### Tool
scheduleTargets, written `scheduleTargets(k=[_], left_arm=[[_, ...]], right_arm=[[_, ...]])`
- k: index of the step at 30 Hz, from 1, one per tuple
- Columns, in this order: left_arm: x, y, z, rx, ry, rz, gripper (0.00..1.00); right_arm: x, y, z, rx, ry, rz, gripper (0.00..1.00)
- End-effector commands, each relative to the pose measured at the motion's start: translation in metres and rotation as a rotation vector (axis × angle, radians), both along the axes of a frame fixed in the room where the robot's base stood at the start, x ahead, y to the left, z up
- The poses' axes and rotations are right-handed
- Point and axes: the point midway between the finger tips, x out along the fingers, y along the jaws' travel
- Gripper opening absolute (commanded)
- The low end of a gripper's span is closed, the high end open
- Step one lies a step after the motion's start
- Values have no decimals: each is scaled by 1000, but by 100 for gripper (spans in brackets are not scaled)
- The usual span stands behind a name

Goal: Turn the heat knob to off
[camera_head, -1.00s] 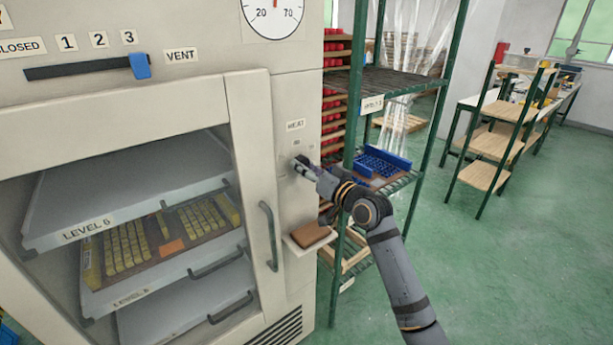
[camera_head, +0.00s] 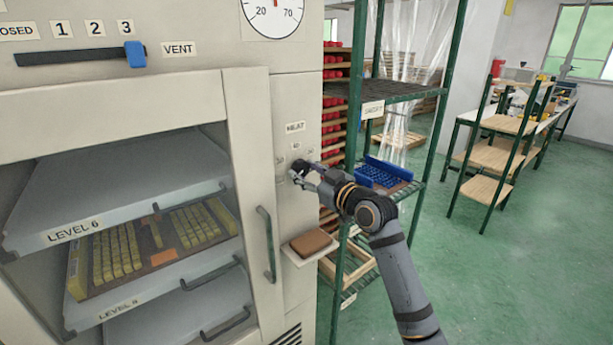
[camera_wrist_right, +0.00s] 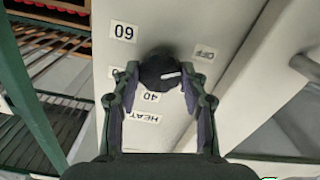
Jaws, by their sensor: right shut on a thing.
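The dark round heat knob (camera_head: 299,165) is on the oven's right front panel, below the HEAT label (camera_head: 295,127). In the wrist view the knob (camera_wrist_right: 155,70) sits between the two fingers of my right gripper (camera_wrist_right: 160,82); they are shut on its sides. Its white pointer mark (camera_wrist_right: 171,74) points to the right of that picture, below the OFF label (camera_wrist_right: 205,53) and not straight at it. In the head view my right gripper (camera_head: 298,174) reaches the knob from the right. My left gripper is not in view.
A small shelf with a brown pad (camera_head: 311,242) sits below. A green-framed rack (camera_head: 352,130) with a blue tray (camera_head: 385,172) stands close on the right. Open green floor (camera_head: 500,280) lies farther right.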

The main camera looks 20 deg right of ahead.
Motion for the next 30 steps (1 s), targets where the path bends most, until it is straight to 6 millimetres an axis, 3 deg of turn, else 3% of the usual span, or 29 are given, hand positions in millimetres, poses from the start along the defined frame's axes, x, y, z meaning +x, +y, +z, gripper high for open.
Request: scheduleTargets(k=[17,18,21,23,30], left_arm=[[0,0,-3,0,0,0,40],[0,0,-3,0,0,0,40],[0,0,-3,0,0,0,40],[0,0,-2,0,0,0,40],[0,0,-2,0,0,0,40]], right_arm=[[0,0,-5,-36,-1,0,12],[0,0,-5,-36,-1,0,45],[0,0,-4,-34,-2,1,58],[0,0,-3,-34,-4,0,66],[0,0,-2,-32,-8,0,66]])
